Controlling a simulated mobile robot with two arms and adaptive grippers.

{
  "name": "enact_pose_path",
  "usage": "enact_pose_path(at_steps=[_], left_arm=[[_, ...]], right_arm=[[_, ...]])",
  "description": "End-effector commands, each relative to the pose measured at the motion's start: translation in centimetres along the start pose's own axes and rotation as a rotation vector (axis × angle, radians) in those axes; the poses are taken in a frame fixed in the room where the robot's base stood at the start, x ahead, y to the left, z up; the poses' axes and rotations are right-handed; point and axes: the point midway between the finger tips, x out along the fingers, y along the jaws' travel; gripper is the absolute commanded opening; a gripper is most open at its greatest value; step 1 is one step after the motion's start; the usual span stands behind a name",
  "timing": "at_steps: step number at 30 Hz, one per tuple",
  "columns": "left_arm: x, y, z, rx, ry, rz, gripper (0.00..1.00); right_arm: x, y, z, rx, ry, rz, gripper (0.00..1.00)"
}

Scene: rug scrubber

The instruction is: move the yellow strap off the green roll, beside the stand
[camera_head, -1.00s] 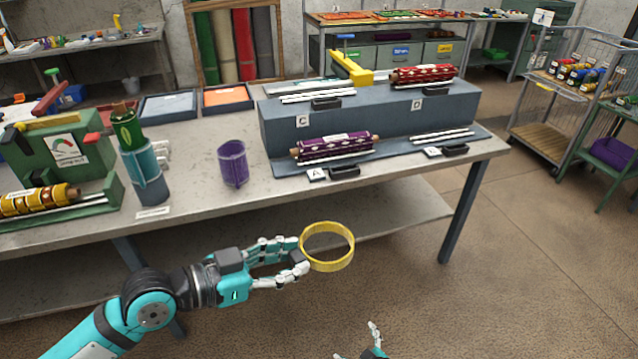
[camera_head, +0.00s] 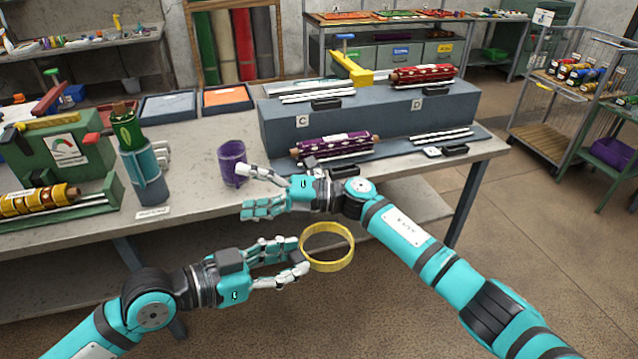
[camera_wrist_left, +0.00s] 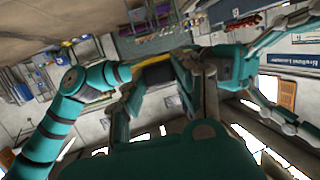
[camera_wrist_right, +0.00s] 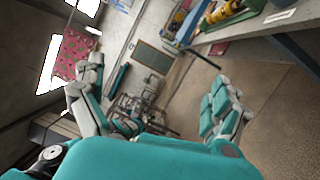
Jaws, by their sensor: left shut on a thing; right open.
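The yellow strap (camera_head: 327,246) is a ring in the head view, held in the air in front of the table. My left gripper (camera_head: 298,256) is shut on its left side. A yellow band shows between the fingers in the left wrist view (camera_wrist_left: 152,73). The green roll (camera_head: 127,128) stands upright at the table's left, in a stand (camera_head: 151,188) with a teal sleeve and dark grey base. No yellow strap shows around it. My right gripper (camera_head: 240,191) is open, with no object seen between its fingers, above the left gripper and close to the purple cup.
The purple cup (camera_head: 231,160) stands right of the stand; I cannot tell whether the right fingers touch it. A white label (camera_head: 153,213) lies before the stand. A green machine (camera_head: 70,152) is at left. A grey stepped rack (camera_head: 360,122) holds patterned rolls. Bare tabletop (camera_head: 192,178) lies between stand and cup.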

Motion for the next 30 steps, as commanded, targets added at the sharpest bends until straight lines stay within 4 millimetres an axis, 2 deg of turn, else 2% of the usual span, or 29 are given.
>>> enact_pose_path(at_steps=[1, 3, 7, 10, 15, 18, 21, 26, 30], left_arm=[[0.0, 0.0, 0.0, 0.000, 0.000, 0.000, 0.00], [0.0, 0.0, 0.0, 0.000, 0.000, 0.000, 0.00], [0.0, 0.0, 0.0, 0.000, 0.000, 0.000, 0.00], [0.0, 0.0, 0.0, 0.000, 0.000, 0.000, 0.00], [0.0, 0.0, 0.0, 0.000, 0.000, 0.000, 0.00], [0.0, 0.0, 0.0, 0.000, 0.000, 0.000, 0.00], [0.0, 0.0, 0.0, 0.000, 0.000, 0.000, 0.00], [0.0, 0.0, 0.0, 0.000, 0.000, 0.000, 0.00], [0.0, 0.0, 0.0, 0.000, 0.000, 0.000, 0.00]], right_arm=[[1.2, 2.9, -1.5, -0.139, 0.129, -0.035, 1.00], [1.9, 5.1, -3.9, -0.315, 0.307, -0.100, 1.00], [1.1, 7.3, -7.8, -0.619, 0.634, -0.250, 1.00], [-1.2, 8.1, -9.5, -0.823, 0.878, -0.396, 1.00], [-6.4, 9.4, -9.5, -1.061, 1.231, -0.670, 1.00], [-9.2, 10.6, -8.8, -1.133, 1.377, -0.809, 1.00], [-11.1, 11.6, -8.1, -1.169, 1.471, -0.910, 1.00], [-12.5, 12.1, -7.7, -1.185, 1.536, -0.981, 1.00], [-12.7, 10.7, -8.0, -1.184, 1.542, -0.983, 1.00]])
